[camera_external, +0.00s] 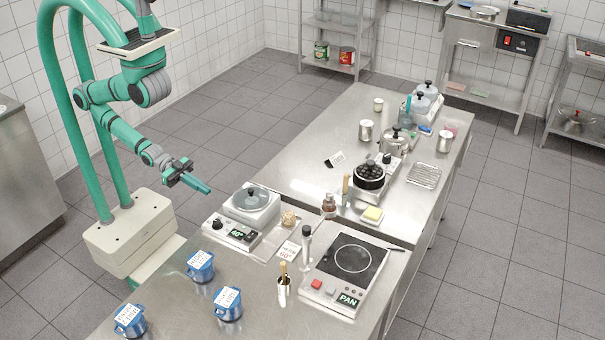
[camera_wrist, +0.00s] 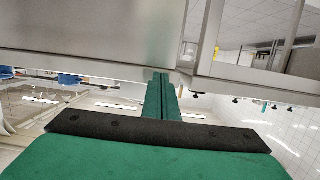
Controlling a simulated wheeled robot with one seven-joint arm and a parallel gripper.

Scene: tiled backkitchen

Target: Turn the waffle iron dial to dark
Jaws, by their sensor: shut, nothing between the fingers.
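What looks like the waffle iron (camera_external: 370,176) is a dark round ridged plate on a small metal base, on the steel counter (camera_external: 300,130) in the external view. A small black knob (camera_external: 387,158) shows at its back right; its marking is too small to read, and I cannot tell whether it is the dial. My gripper (camera_external: 207,189) is at the left, off the counter's left edge and well away from the iron. Its green fingers are shut and empty, and they also show in the wrist view (camera_wrist: 162,95). The iron is not recognisable in the wrist view.
A steel surface (camera_wrist: 90,38) fills the wrist view's top.

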